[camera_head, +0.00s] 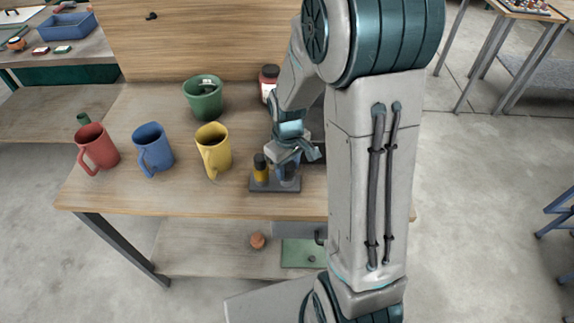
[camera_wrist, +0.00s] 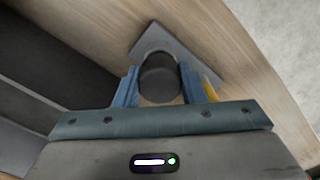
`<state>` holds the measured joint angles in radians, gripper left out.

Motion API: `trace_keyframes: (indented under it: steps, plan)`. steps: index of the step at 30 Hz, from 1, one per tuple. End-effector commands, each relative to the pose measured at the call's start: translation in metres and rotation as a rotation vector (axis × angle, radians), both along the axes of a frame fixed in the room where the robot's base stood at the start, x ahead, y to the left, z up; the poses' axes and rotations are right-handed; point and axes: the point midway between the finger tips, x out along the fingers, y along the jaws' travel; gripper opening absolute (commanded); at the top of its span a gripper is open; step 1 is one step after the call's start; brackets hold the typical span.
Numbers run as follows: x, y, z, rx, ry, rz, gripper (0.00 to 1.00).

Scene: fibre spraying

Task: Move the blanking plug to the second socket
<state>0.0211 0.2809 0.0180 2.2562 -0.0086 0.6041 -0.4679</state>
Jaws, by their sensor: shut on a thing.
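My gripper (camera_head: 288,164) is over the right part of a dark grey socket block (camera_head: 275,187) near the table's front. In the wrist view its two blue fingers are shut on a dark, round-topped piece (camera_wrist: 159,76), taken to be the blanking plug. The block's grey plate (camera_wrist: 186,49) shows behind it. Whether the plug sits in a socket or just above it, I cannot tell. A yellow cylinder with a black top (camera_head: 261,169) stands upright on the block's left part, close beside my gripper. The sockets themselves are hidden.
Red (camera_head: 96,149), blue (camera_head: 152,149) and yellow (camera_head: 213,150) mugs stand left of the block. The table's front left is clear.

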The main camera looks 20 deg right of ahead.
Motion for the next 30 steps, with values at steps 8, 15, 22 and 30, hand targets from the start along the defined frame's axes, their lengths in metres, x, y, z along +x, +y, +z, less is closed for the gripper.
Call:
trace_keyframes:
  steps: [8, 15, 22, 30]
  plan:
    - [0.0, 0.0, -0.008, 0.0, 0.0, 0.0, 0.12]
    - [0.0, 0.0, -0.014, 0.0, 0.0, 0.0, 0.12]
    - [0.0, 0.0, -0.012, 0.0, 0.0, 0.0, 0.62]
    - [0.001, 0.0, -0.005, 0.0, -0.003, 0.0, 0.62]
